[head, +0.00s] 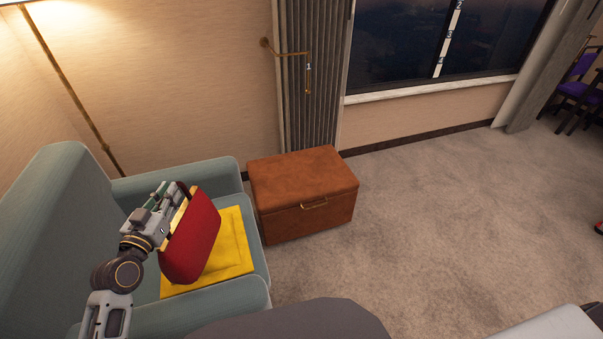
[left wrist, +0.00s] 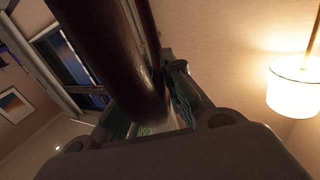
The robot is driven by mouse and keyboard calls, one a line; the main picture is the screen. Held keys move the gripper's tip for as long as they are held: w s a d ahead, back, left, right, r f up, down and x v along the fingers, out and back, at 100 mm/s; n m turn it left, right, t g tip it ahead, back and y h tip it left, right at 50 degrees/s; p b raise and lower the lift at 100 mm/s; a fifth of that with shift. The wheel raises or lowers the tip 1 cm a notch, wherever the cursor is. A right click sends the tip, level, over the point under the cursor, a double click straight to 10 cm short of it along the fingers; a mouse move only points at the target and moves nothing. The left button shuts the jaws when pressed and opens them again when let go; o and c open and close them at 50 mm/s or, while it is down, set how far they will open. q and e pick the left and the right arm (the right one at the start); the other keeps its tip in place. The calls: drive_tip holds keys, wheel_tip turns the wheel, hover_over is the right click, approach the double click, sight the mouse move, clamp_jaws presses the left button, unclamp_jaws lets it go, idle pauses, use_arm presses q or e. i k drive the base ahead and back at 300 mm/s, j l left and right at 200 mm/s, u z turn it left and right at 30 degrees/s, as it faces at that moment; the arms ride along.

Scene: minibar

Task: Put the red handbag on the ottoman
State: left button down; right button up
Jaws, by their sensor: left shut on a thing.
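The red handbag (head: 192,240) is at the teal armchair in the head view, over the yellow cushion (head: 236,238) on its seat. My left gripper (head: 178,205) is shut on the upper part of the handbag, near its gold trim. The handbag is tilted, and I cannot tell whether its base touches the cushion. In the left wrist view, a dark red mass of the handbag (left wrist: 105,50) fills the space in front of the fingers. The brown leather ottoman (head: 300,175) stands on the carpet to the right of the armchair, its top bare. My right gripper is not in view.
The teal armchair (head: 65,210) has an arm between the seat and the back wall. A floor lamp (head: 80,95) stands behind it. A dark rounded surface (head: 290,320) is at the bottom. Open carpet (head: 430,220) lies right of the ottoman.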

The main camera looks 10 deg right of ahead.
sight(296, 172)
drive_tip(key=k+l, duration=0.1)
drive_tip(key=l, duration=0.8)
drive_tip(key=k+l+u, duration=0.1)
drive_tip(key=l, duration=0.3)
drive_tip(key=i+l, duration=0.1)
drive_tip(key=l, duration=0.3)
drive_tip(key=i+l, duration=0.1)
drive_tip(key=l, duration=0.35)
drive_tip(key=i+l+u, duration=0.1)
drive_tip(key=i+l, duration=0.6)
drive_tip(key=i, duration=0.2)
drive_tip(key=i+l, duration=0.15)
drive_tip(key=i, duration=0.25)
drive_tip(key=u, duration=0.05)
